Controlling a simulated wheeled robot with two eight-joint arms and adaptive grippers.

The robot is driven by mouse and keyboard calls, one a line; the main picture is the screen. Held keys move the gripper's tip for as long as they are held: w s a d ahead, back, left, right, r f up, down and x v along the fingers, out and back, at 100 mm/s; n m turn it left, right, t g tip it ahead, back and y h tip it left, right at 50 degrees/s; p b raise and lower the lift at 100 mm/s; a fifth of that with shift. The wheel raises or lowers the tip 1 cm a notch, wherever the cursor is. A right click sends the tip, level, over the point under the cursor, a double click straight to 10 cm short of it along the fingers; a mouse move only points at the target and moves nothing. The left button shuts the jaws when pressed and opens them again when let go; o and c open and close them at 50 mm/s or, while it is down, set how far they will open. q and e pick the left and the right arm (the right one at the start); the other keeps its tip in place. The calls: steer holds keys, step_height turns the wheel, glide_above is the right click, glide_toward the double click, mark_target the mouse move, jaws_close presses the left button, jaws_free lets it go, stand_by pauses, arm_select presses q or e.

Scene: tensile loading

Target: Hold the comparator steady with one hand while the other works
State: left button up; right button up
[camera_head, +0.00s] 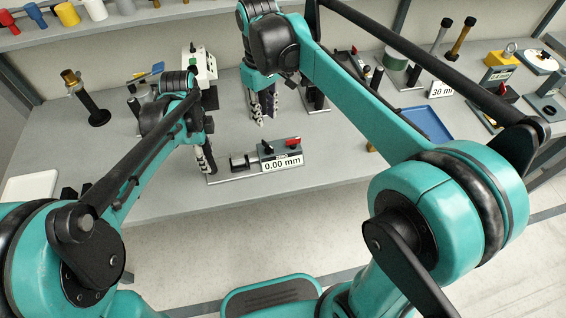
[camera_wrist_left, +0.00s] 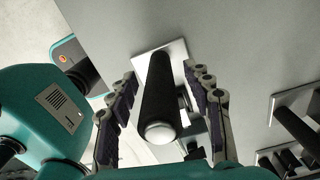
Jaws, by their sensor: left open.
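The comparator (camera_head: 282,160), a low dark unit reading 0.00 mm with a red knob and a grey cylinder, lies on a flat plate on the bench in the head view. My left gripper (camera_head: 207,168) points down at the plate's left end. In the left wrist view my left gripper (camera_wrist_left: 161,82) is open, its fingers on either side of a dark post (camera_wrist_left: 158,95) with a silvery end and a pale square base. The head view does not show this post clearly. My right gripper (camera_head: 265,119) hangs behind and above the comparator, apart from it; its finger gap is unclear.
A white-green box (camera_head: 203,66) stands behind my left gripper. A black post with a gold top (camera_head: 95,112) is at left. A blue tray (camera_head: 428,124) and several fixtures stand at right. Bench space in front of the comparator is clear.

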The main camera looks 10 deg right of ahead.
arm_select(q)
step_height(320, 180, up, 12)
steer(key=shift+f, duration=0.25)
steer(key=shift+s+a+n, duration=0.3)
steer(key=shift+n, duration=0.1)
steer(key=s+a+f+n+t, duration=0.3)
steer(key=s+a+f+n, duration=0.1)
steer(key=s+n, duration=0.3)
steer(key=s+a+f+n+t, duration=0.4)
steer(key=s+n, duration=0.4)
steer(key=n, duration=0.4)
steer(key=shift+a, duration=0.2)
arm_select(e)
steer(key=s+d+f+m+t, duration=0.3)
steer(key=s+d+f, duration=0.1)
steer(key=s, duration=0.3)
steer(key=s+d+f+m+t, duration=0.3)
steer(key=s+d+f+t, duration=0.1)
steer(key=s, duration=0.4)
steer(key=shift+s+d+f, duration=0.3)
steer(key=shift+d+f, duration=0.2)
